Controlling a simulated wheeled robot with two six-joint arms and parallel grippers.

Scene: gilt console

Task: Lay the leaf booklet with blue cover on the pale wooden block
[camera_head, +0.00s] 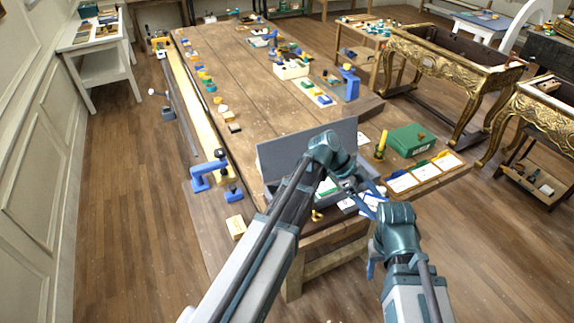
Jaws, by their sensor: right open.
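The leaf booklet with blue cover (401,182) appears to be the leftmost of the small white-leaved booklets in a wooden tray at the bench's near right corner; a blue strip shows at its edge. A pale wooden block (236,226) lies at the bench's near left edge. My right gripper (365,199) is open, left of the tray, by the near end of an open grey case. My left arm reaches over the case; its gripper (348,184) is largely hidden by its own wrist and clutter, so its jaws cannot be made out.
The open grey case (300,150) has a raised lid. A green box (411,139) and a yellow-handled tool (381,145) stand behind the tray. A blue clamp (209,173) sits on the bench's left edge. The wooden bench (235,80) has a clear middle; gilt consoles (440,70) stand right.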

